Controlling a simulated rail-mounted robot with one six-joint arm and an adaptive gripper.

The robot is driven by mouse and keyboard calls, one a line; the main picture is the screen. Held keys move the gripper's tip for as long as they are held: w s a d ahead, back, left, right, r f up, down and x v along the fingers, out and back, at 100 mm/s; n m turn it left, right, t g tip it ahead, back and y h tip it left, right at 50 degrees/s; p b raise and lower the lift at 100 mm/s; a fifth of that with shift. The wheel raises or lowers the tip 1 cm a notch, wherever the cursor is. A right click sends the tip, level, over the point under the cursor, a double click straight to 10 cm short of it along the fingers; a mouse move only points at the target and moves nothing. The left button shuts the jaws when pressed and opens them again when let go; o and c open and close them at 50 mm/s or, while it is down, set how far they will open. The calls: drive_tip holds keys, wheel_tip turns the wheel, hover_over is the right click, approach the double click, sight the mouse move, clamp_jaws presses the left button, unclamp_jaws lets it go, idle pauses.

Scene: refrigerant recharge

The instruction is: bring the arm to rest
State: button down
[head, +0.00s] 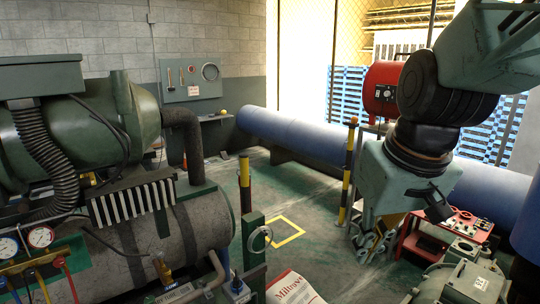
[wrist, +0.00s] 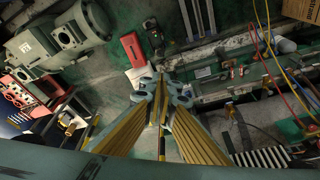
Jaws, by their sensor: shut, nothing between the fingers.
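My gripper (head: 368,250) hangs from my arm right of centre in the head view, pointing down over the green-grey floor. Its fingertips are partly dark and small there. In the wrist view my gripper (wrist: 165,92) shows its yellow-sided fingers brought together at the tips, with nothing held between them. The tips appear clear of the things below, though the exact height cannot be told.
A red cart (head: 412,246) with instruments stands right of my gripper. A grey-green machine (head: 462,284) is at the lower right. Yellow-black posts (head: 244,184) stand left of it. Large green machinery (head: 150,235) with gauges fills the left. Floor around the yellow square (head: 287,232) is clear.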

drive_tip(key=s+d+r+m, duration=0.1)
drive_tip(key=s+r, duration=0.1)
drive_tip(key=s, duration=0.7)
drive_tip(key=s+d+r, duration=0.1)
drive_tip(key=s+r, duration=0.1)
drive_tip(key=s, duration=0.8)
drive_tip(key=shift+s+d+m+t+h, duration=0.2)
drive_tip(key=shift+m+t+h, duration=0.1)
drive_tip(key=shift+m+h, duration=0.1)
drive_tip(key=shift+w+r, duration=0.1)
idle(0.3)
